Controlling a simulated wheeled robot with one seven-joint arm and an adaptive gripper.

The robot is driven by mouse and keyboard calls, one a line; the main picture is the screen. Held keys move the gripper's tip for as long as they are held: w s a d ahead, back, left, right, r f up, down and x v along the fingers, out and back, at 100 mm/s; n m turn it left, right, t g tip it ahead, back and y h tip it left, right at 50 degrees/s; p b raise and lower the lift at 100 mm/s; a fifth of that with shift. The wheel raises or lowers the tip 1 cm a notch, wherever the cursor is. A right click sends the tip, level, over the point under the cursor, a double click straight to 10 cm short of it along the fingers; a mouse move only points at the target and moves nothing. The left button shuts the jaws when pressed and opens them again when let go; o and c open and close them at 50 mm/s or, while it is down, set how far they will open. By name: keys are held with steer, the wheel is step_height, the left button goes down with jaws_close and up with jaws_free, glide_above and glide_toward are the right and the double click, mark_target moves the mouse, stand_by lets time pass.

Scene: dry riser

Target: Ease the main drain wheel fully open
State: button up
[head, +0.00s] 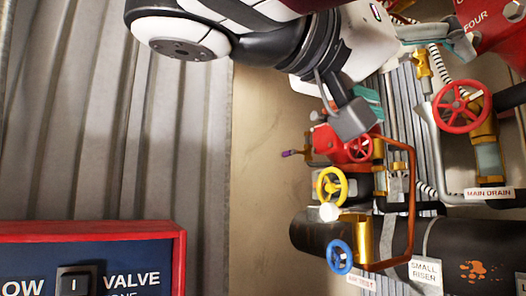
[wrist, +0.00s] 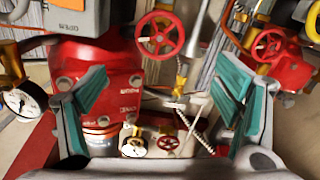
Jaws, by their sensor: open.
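The main drain wheel (head: 461,106) is a red spoked handwheel on a brass valve at the right of the head view, above a "MAIN DRAIN" label (head: 489,193). A red wheel (wrist: 160,34) at top centre of the wrist view appears to be the same one. My gripper (head: 420,75) is up and left of the wheel in the head view. In the wrist view my gripper (wrist: 167,85) is open, its teal-padded fingers wide apart with nothing held. The wheel appears beyond the fingertips, and I see no contact. How far the wheel is turned cannot be told.
A smaller red wheel (head: 358,148), a yellow wheel (head: 332,186) and a blue wheel (head: 340,257) stand left of the main drain. A copper-coloured pipe (head: 412,200) runs beside them. A dark pipe (head: 465,245) crosses below.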

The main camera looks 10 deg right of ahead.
mark_target(456, 101)
steer(key=x, duration=1.2)
steer(key=shift+d, duration=0.15)
steer(key=c, duration=1.2)
